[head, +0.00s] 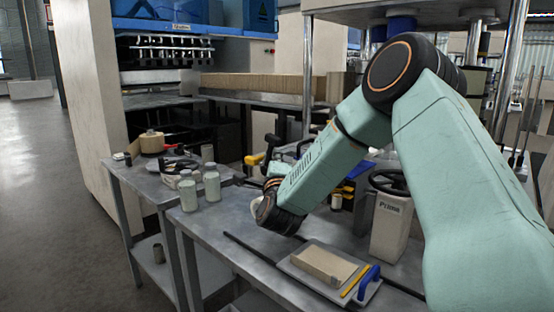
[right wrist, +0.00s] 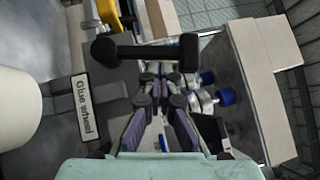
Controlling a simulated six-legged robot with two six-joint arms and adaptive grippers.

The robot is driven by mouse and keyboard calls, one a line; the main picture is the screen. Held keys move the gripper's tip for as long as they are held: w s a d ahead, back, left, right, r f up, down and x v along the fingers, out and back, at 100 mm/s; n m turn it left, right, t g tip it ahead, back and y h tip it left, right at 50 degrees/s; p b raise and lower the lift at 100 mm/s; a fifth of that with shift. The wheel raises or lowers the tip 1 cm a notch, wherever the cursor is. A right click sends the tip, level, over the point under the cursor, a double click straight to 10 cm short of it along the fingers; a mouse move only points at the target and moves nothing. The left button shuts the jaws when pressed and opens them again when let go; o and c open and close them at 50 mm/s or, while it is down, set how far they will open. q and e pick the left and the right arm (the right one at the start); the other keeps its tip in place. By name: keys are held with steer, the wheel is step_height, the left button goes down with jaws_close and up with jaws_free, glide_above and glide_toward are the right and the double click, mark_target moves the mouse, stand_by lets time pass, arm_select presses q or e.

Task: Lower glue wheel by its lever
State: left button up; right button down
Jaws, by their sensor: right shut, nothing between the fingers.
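The black glue wheel lever (right wrist: 145,50) shows in the right wrist view as a bar with a thick knob at its left end and a block at its right end. A "Glue wheel" label (right wrist: 83,106) is on the grey metal to its lower left. My right gripper (right wrist: 160,72) is shut and empty, with its fingertips close to the bar's middle; I cannot tell whether they touch it. My left gripper is not in view.
A pale cylinder (right wrist: 22,110) lies left of the label. In the head view, a metal table holds two jars (head: 188,192), a tray (head: 311,270) with a pale block, and a black rod.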

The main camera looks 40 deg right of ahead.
steer(key=shift+w+r, duration=0.1)
steer(key=shift+r+n+p, duration=0.15)
steer(key=shift+n+p, duration=0.15)
steer(key=shift+p, duration=0.4)
